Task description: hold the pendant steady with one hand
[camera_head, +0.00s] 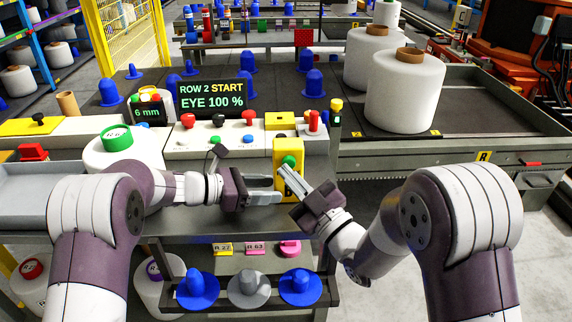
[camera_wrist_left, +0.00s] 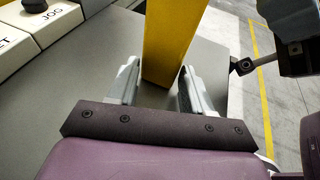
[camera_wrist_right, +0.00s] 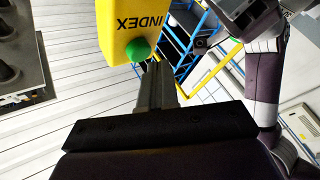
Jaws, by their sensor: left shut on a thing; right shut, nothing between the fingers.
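The pendant is a yellow upright box (camera_head: 288,147) with a green button (camera_head: 289,160), at the front edge of the machine table. My left gripper (camera_head: 279,190) is shut on the lower part of the pendant. The yellow body (camera_wrist_left: 172,40) stands between its two fingers (camera_wrist_left: 160,78) in the left wrist view. My right gripper (camera_head: 283,170) is shut and empty, its tips close to the button from the right. In the right wrist view the pendant (camera_wrist_right: 113,25) reads INDEX, and the green button (camera_wrist_right: 138,49) is just beyond the closed fingertips (camera_wrist_right: 155,68). I cannot tell if they touch it.
A control panel with coloured knobs (camera_head: 218,140) lies behind my left gripper. A black display (camera_head: 212,97) reads "ROW 2 START, EYE 100 %". A white bobbin with a green core (camera_head: 124,152) stands at left. Large white bobbins (camera_head: 405,95) stand back right. Blue and grey cones (camera_head: 249,287) sit below.

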